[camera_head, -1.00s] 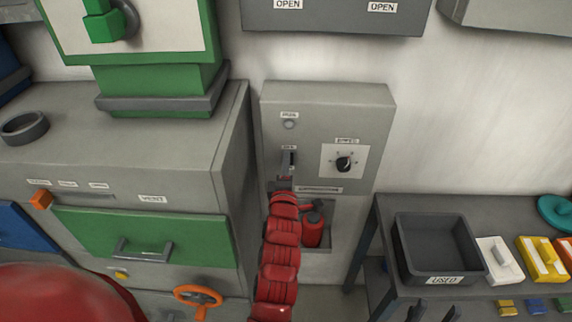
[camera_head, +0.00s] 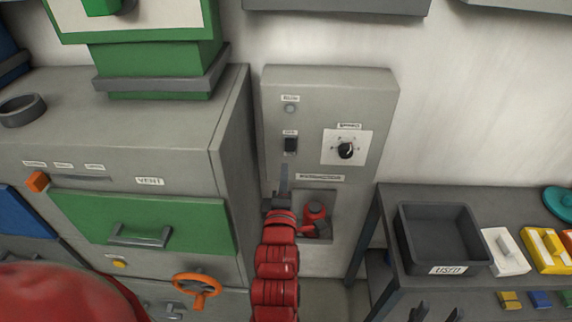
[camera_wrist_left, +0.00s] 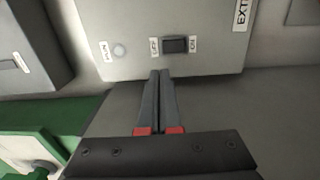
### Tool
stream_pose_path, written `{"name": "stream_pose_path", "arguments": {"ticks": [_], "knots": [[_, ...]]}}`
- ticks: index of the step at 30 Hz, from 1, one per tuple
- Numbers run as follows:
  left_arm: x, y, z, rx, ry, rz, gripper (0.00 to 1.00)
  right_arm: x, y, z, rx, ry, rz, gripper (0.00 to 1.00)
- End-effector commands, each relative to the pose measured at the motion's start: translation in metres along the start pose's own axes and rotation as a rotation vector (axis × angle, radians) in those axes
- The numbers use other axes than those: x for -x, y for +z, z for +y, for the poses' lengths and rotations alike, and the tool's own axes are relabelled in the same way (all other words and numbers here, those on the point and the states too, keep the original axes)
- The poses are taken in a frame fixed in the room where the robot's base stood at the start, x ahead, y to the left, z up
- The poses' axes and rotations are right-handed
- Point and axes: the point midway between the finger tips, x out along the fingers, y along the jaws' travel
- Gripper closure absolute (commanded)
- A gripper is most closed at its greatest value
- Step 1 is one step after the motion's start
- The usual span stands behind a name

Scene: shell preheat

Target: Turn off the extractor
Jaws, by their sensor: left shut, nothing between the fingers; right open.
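The extractor panel (camera_head: 300,90) is a grey box on the wall with a black rocker switch (camera_head: 291,145). A small lamp (camera_head: 291,108) above the switch looks unlit. The switch (camera_wrist_left: 175,45) also shows in the left wrist view, between two small labels; its tilt is hard to tell. My left gripper (camera_head: 284,170) is shut and empty, with its fingertips below the switch in the head view. In the left wrist view its fingertips (camera_wrist_left: 160,73) are near the switch, apparently apart from it. My right gripper (camera_head: 436,313) is open at the bottom edge.
A black dial (camera_head: 345,150) sits right of the switch. A recess (camera_head: 328,235) lies below, with something red in it. A grey cabinet with a green drawer (camera_head: 140,222) stands left. A table with a dark bin (camera_head: 440,212) stands right.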

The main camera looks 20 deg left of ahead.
Motion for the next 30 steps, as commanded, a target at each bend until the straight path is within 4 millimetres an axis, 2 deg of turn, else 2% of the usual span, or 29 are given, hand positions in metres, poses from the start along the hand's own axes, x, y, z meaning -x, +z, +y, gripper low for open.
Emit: {"name": "stream_pose_path", "arguments": {"ticks": [1, 2, 7, 26, 30], "knots": [[0.007, 0.001, 0.008, 0.002, -0.006, -0.002, 1.00, -0.015, -0.003, 0.001, 0.000, 0.000, -0.001, 0.50], [0.010, 0.001, 0.009, 0.001, -0.005, -0.002, 1.00, -0.020, -0.004, 0.001, 0.000, 0.000, 0.000, 0.50], [0.022, 0.000, 0.008, 0.001, 0.000, 0.000, 1.00, -0.031, -0.005, 0.002, 0.000, 0.000, 0.000, 0.50], [0.025, 0.000, 0.006, -0.003, 0.005, 0.000, 1.00, -0.031, -0.005, 0.002, 0.000, 0.000, -0.001, 0.50], [0.025, 0.015, 0.016, -0.095, 0.102, -0.031, 1.00, -0.025, -0.004, 0.001, 0.000, 0.000, -0.001, 0.50]]}}
